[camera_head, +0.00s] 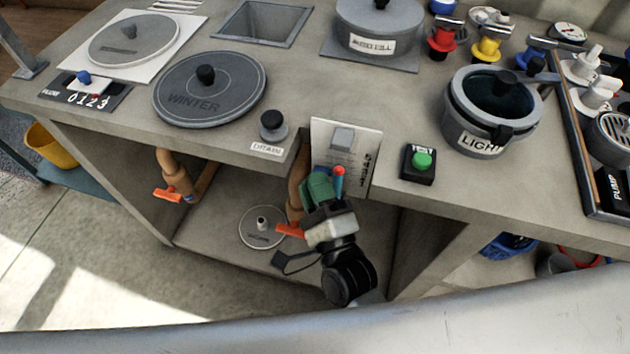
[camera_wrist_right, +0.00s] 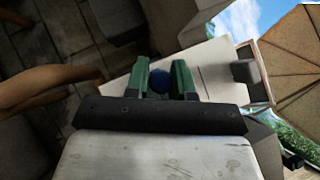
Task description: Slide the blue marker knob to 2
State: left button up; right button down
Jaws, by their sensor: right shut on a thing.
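A blue knob (camera_head: 83,77) stands on the dark scale plate (camera_head: 112,92) marked 0 1 2 3, at the counter's left front. It sits at the left part of the scale, above the 0. My right gripper (camera_head: 325,188), with green fingers, is far to the right of that plate, in front of a white panel (camera_head: 328,128) on the counter's front edge. In the wrist view the right gripper (camera_wrist_right: 160,82) is shut on a round blue thing (camera_wrist_right: 160,81). A small red-tipped piece (camera_head: 338,172) shows beside the fingers in the head view. My left gripper is out of view.
The WINTER lid (camera_head: 205,100) and DRAIN knob (camera_head: 272,123) lie between the scale and my right gripper. A green button box (camera_head: 418,163) and the LIGHT pot (camera_head: 477,142) stand to the right. Orange-handled pipes (camera_head: 172,192) hang below the counter.

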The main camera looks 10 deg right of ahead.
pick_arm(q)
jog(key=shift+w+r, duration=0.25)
pick_arm(e)
jog(key=shift+f, duration=0.15)
jog(key=c, duration=1)
grip_release()
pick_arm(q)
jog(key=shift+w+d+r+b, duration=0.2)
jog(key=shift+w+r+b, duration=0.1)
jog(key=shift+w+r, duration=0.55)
pick_arm(e)
jog(key=v, duration=1)
jog(key=shift+s+d+f, duration=0.1)
jog(key=shift+s+f, duration=0.05)
jog(key=shift+s, duration=0.2)
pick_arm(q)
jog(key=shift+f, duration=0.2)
